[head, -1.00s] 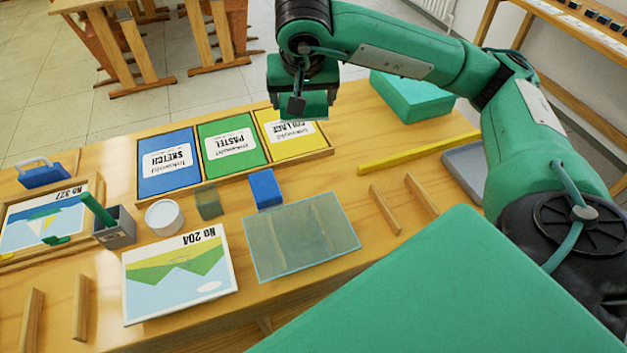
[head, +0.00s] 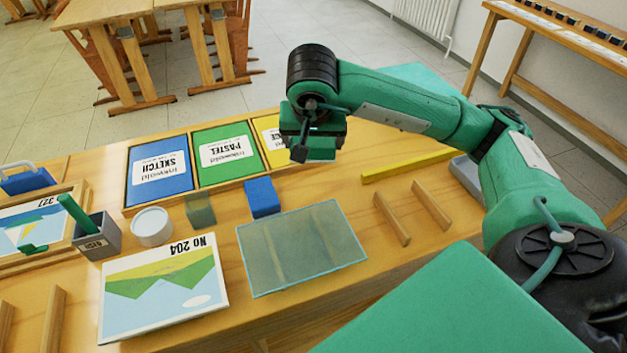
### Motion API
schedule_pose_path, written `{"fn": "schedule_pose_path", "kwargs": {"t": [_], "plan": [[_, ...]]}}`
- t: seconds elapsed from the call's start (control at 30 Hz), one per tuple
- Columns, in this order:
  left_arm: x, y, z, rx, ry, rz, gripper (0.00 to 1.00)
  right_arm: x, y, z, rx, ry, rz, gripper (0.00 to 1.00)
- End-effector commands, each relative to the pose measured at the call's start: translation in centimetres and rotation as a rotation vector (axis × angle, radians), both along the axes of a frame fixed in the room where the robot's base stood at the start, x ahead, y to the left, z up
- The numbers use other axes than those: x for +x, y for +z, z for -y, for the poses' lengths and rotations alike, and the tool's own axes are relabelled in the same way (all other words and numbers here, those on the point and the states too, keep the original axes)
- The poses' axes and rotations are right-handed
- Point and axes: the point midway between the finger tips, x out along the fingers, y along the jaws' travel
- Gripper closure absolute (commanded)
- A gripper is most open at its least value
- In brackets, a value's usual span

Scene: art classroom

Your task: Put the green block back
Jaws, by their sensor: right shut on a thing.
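My right gripper (head: 318,148) hangs above the table, in front of the yellow pad at the right end of the pad tray. It is shut on the green block (head: 322,154), which shows only in part below the dark gripper body. A dull green, see-through cube (head: 200,211) stands on the table between a white round tub and a blue block (head: 262,197). The gripper is above and to the right of both, apart from them. My left gripper is not in view.
A wooden tray (head: 126,209) holds blue, green and yellow pads. A see-through sheet (head: 300,247), a picture card (head: 163,285), the white tub (head: 152,226) and a grey cup (head: 97,238) lie nearer. Wooden strips (head: 392,218) and a yellow bar (head: 410,164) lie right.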

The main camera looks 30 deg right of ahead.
Motion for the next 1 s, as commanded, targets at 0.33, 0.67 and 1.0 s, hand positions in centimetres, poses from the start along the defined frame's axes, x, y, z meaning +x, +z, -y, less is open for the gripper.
{"fn": "schedule_pose_path", "kwargs": {"t": [0.33, 0.67, 1.0], "plan": [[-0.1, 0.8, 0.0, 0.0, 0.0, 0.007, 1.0, -0.1, -6.7, 0.0, -0.001, 0.0, -0.004, 0.38], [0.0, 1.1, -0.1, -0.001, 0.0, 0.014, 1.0, -0.1, -10.1, 0.0, -0.001, 0.0, -0.007, 0.38], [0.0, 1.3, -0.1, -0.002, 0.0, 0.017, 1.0, 0.0, -10.8, 0.0, 0.0, 0.002, -0.001, 0.38]]}}
